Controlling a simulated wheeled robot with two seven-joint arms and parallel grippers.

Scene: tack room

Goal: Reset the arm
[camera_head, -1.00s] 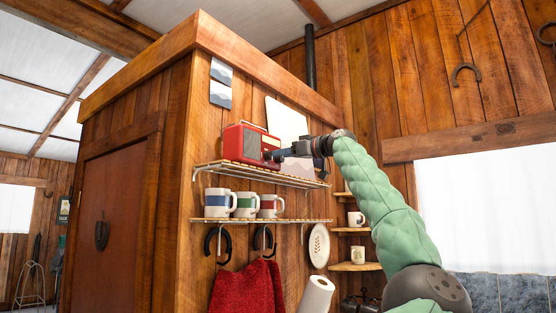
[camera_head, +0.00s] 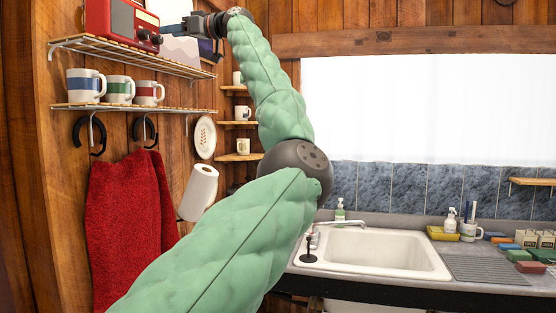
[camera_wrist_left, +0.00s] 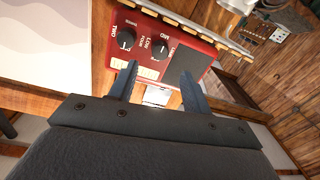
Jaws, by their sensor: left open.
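My left arm, in green padding, reaches up through the middle of the head view. Its dark left gripper (camera_head: 180,30) is at the upper shelf, by the right end of a red radio (camera_head: 124,20). In the left wrist view the two fingers of the left gripper (camera_wrist_left: 158,86) are apart, with nothing held between them. The red radio (camera_wrist_left: 165,45) with black knobs lies just beyond the fingertips; I cannot tell whether they touch it. My right gripper is not in view.
The upper shelf (camera_head: 95,43) carries the radio. Mugs (camera_head: 86,86) stand on the lower shelf (camera_head: 120,107), above a red towel (camera_head: 130,220). A paper roll (camera_head: 199,192) is left of my arm. A sink (camera_head: 375,250) and cluttered counter are at right.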

